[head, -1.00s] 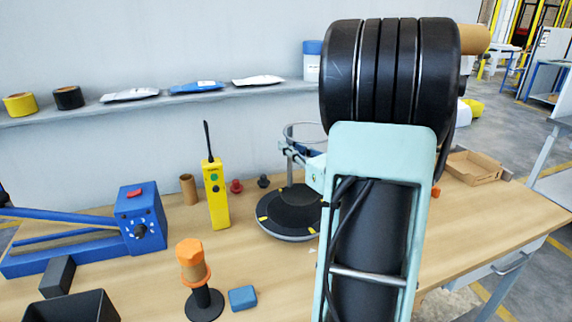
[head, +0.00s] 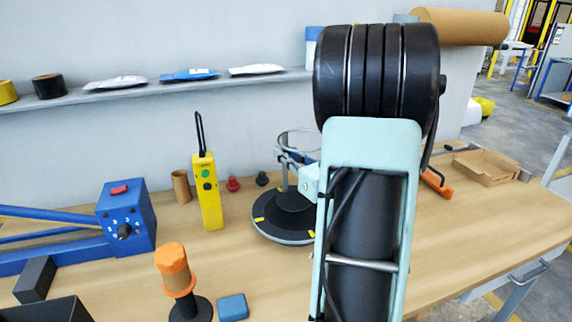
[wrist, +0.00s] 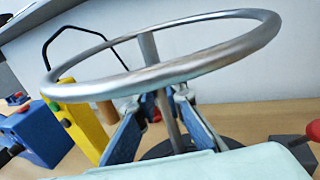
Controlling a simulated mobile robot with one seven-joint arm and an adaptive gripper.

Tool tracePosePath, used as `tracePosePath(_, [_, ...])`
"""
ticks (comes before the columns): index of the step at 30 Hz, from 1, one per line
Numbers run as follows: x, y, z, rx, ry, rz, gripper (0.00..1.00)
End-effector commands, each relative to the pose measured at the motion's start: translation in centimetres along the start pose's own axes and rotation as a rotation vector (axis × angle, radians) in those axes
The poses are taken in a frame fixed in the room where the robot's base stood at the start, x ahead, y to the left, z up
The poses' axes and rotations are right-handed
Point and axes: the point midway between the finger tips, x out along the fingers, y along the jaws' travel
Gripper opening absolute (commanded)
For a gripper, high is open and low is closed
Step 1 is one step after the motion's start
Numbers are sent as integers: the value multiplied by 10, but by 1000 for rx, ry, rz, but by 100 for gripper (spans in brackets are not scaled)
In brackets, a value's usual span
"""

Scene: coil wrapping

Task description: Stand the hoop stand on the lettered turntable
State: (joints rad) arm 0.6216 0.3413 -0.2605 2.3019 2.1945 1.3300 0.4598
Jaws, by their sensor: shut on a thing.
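The hoop stand shows in the head view as a grey metal ring (head: 298,133) on a thin post, above the turntable. In the wrist view its ring (wrist: 165,75) is large and close, and its post passes between the blue fingers. My gripper (wrist: 167,102) is shut on the post below the ring; in the head view it (head: 305,180) is partly hidden by my arm. The turntable (head: 268,228) is a dark round plate with yellow marks and a pale rim. A smaller dark disc lies over its middle, seemingly the stand's base; I cannot tell whether they touch. No letters are readable.
A yellow handset (head: 208,195), a cardboard tube (head: 181,187) and a red knob-like piece (head: 233,184) stand left of the turntable. An orange-topped stand (head: 177,275) and a blue block (head: 232,307) are in front. A cardboard tray (head: 487,168) lies right.

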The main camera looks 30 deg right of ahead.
Motion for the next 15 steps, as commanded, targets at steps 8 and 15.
tracePosePath(8, [0, 5, -29, -1, -2, -6, 0])
tracePosePath(15, [0, 5, -30, -1, -2, -6, 0])
